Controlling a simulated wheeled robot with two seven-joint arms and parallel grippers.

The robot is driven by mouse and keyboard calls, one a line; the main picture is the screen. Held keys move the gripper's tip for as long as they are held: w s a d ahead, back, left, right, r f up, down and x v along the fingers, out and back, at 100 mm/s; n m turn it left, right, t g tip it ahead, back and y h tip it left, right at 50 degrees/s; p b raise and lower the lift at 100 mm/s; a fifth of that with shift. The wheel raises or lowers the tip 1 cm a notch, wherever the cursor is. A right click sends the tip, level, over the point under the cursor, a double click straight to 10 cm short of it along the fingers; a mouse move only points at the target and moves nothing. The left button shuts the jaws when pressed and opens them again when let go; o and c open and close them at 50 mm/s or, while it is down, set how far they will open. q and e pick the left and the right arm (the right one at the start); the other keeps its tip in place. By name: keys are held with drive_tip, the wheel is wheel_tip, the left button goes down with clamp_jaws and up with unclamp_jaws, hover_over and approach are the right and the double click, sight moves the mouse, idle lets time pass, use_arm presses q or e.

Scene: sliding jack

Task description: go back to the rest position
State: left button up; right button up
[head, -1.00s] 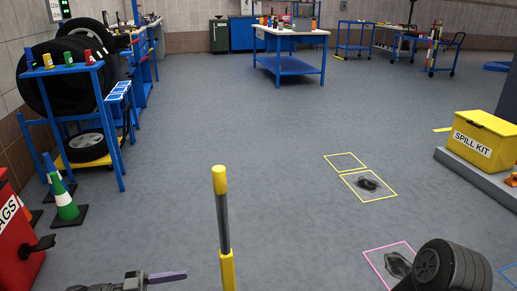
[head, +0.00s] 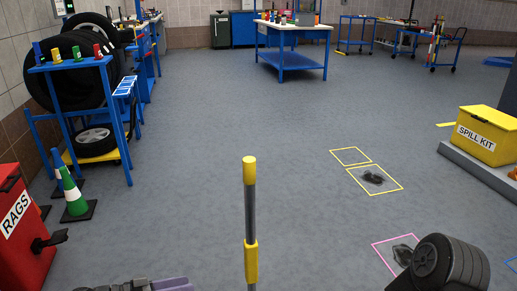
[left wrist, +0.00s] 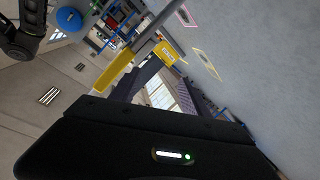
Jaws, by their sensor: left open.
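The jack handle (head: 250,205), a grey rod with a yellow tip and a yellow sleeve, stands nearly upright at bottom centre of the head view. It also crosses the upper left wrist view, where its yellow sleeve (left wrist: 115,71) shows. The rest of the jack is out of view. My left gripper (head: 165,285) is at the bottom edge of the head view, left of the handle and apart from it, partly cut off. In the left wrist view its jaws (left wrist: 160,64) are open, with no object held between them.
A red rags bin (head: 22,235) and a green cone (head: 72,196) stand at left, by a blue tyre rack (head: 128,150). A yellow spill kit (head: 490,135) is at right. Dark stains lie in floor outlines (head: 374,180). The middle floor is clear.

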use_arm(q)
drive_tip(key=s+d+f+n+g+y, duration=0.1)
drive_tip(key=s+d+f+n+y, duration=0.3)
drive_tip(key=f, duration=0.4)
drive_tip(key=s+d+f+n+g+y, duration=0.1)
drive_tip(key=s+d+f+n, duration=0.2)
drive_tip(key=f+n, duration=0.4)
drive_tip(key=s+d+f+m+g+y, duration=0.1)
drive_tip(key=s+d+f+g+y, duration=0.2)
drive_tip(key=s, duration=0.5)
drive_tip(key=s+f+y, duration=0.3)
drive_tip(key=s+f, duration=0.1)
drive_tip(key=s, duration=0.4)
drive_tip(key=d+r+m+p, duration=0.1)
drive_tip(key=d+r+p, duration=0.1)
drive_tip(key=r+p, duration=1.3)
drive_tip(key=s+d+r+g+p, duration=0.1)
drive_tip(key=r+p, duration=1.5)
drive_tip(key=shift+s+d+r+m+h, duration=0.3)
drive_tip(key=shift+d+r+m, duration=0.05)
drive_tip(key=shift+m, duration=0.05)
use_arm(e)
wheel_tip(320, 180, up, 31)
drive_tip(key=s+a, duration=0.1)
drive_tip(key=s, duration=0.1)
drive_tip(key=shift+s+a+r+g, duration=0.2)
drive_tip(key=shift+a+g, duration=0.1)
drive_tip(key=shift+a, duration=0.1)
